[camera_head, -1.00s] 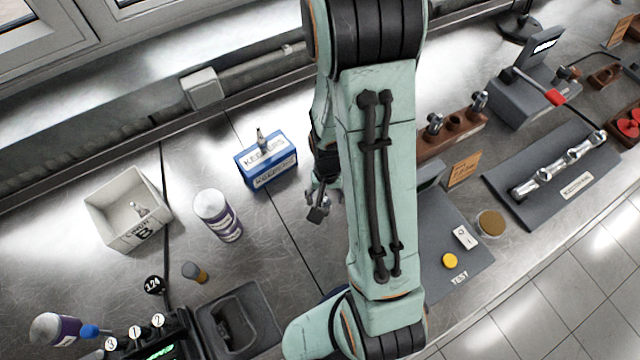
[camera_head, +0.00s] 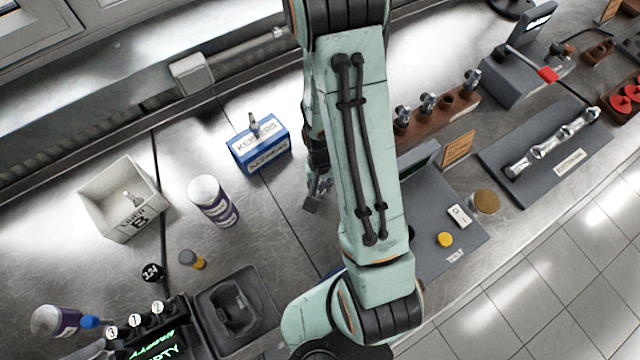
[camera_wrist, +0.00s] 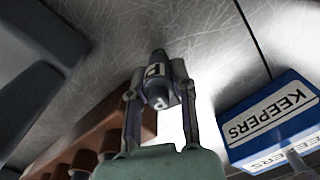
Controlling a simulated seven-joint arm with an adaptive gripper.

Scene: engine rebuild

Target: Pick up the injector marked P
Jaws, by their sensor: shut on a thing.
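My gripper (camera_wrist: 157,88) is shut on an injector (camera_wrist: 157,72) in the wrist view. In the head view my gripper (camera_head: 316,194) shows at the left side of my arm, right of the blue KEEPERS box, and the held injector is hard to make out. Other injectors (camera_head: 428,102) stand in a brown rack (camera_head: 440,125) right of my arm. The rack also shows in the wrist view (camera_wrist: 112,115).
The blue KEEPERS box (camera_head: 262,152) stands left of my gripper, and also shows in the wrist view (camera_wrist: 268,122). A grey TEST plate (camera_head: 425,205) lies right of my arm.

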